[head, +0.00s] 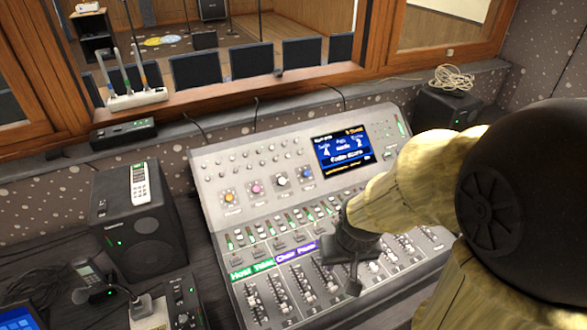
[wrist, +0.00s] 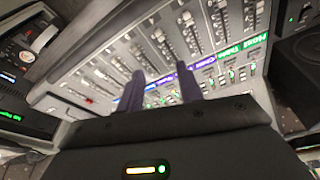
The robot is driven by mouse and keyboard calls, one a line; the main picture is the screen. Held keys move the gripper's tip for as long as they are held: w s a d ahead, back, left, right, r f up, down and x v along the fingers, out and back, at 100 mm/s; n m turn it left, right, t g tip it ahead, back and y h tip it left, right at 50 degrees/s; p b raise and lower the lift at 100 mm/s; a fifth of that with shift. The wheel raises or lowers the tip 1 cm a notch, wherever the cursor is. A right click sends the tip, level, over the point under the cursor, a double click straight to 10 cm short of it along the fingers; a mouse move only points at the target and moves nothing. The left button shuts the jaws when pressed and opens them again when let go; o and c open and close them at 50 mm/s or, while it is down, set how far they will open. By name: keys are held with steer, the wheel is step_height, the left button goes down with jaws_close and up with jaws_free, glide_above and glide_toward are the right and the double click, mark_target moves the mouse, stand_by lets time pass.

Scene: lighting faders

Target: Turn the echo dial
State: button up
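The mixing console (head: 225,165) stands under the window, with a row of four-colour dials on its upper panel: an orange dial (head: 229,198), a pink dial (head: 256,188), a white dial (head: 281,181) and a blue dial (head: 307,174). Their small labels are too blurred to tell which is echo. My gripper (head: 353,283) hangs over the fader area, lower and to the right of the dials. In the wrist view, my gripper's two fingers (wrist: 160,76) stand apart with nothing between them. The faders (wrist: 193,32) show beyond the fingers; the coloured dials are not clear there.
A lit screen (head: 342,148) is right of the dials. Green and purple label strips (head: 252,270) cross the console. A speaker (head: 140,235) with a white remote (head: 140,182) stands left, another speaker (head: 445,105) with coiled cable at right. Space above the dials is clear.

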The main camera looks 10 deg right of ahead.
mark_target(308, 173)
steer(key=shift+w, duration=0.1)
steer(key=shift+o, duration=1)
steer(key=w+d+r+m+t+y+b, duration=0.1)
steer(key=w+m, duration=0.5)
steer(key=w, duration=0.9)
steer(key=w+d+r+m+t+y+b, duration=0.2)
steer(key=w+m, duration=0.4)
steer(key=w, duration=0.9)
steer(key=shift+w+d+r+m+t+b, duration=0.35)
steer(key=shift+d+r+t+b, duration=0.25)
steer(key=shift+d+r+b, duration=0.3)
steer(key=shift+a+f, duration=0.15)
steer(key=x, duration=0.8)
steer(key=p+x, duration=0.1)
steer(key=x, duration=0.8)
steer(key=shift+a+f, duration=0.1)
steer(key=shift+a, duration=0.2)
